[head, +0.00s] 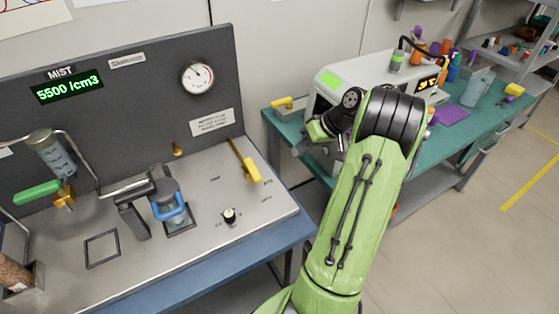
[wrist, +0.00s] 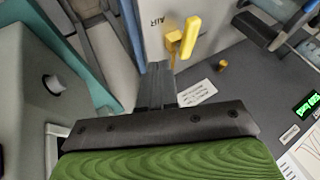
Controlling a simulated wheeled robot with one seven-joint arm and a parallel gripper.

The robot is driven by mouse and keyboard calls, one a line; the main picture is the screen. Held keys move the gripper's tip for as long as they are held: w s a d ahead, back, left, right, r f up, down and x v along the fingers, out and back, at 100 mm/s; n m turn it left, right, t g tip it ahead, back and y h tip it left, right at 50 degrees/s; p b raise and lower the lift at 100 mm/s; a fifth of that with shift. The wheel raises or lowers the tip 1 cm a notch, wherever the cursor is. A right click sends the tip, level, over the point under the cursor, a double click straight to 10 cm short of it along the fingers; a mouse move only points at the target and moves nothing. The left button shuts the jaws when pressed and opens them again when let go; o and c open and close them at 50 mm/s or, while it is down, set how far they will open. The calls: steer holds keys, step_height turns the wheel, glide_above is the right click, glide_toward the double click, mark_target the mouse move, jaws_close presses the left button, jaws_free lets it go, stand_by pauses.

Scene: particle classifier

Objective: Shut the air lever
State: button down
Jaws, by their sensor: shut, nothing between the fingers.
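The air lever is a yellow handle (head: 251,169) at the right end of the grey panel bench in the head view, with a brass bar running up to its left. In the wrist view the yellow lever (wrist: 188,38) stands beside the printed word AIR, just beyond and right of my fingertips. My gripper (wrist: 157,70) is shut and empty, its dark fingers together and apart from the lever. In the head view my gripper (head: 302,149) is to the right of the lever, partly hidden by my green arm.
The panel bench (head: 262,208) carries a pressure gauge (head: 198,76), a small black knob (head: 230,215) and a blue-handled clamp (head: 171,209). A white instrument (head: 345,72) stands on the teal bench (head: 425,158) behind my arm. A gap separates the benches.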

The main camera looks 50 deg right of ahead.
mark_target(253, 172)
steer(key=b+x, duration=0.1)
steer(key=x, duration=0.2)
steer(key=a+b+x, duration=0.1)
steer(key=x, duration=0.3)
steer(key=a+r+b+x, duration=0.1)
steer(key=x, duration=0.2)
steer(key=shift+w+a+f+b, duration=0.25)
steer(key=shift+b, duration=0.1)
steer(key=shift+w+a, duration=0.15)
steer(key=shift+a, duration=0.35)
steer(key=shift+r, duration=0.1)
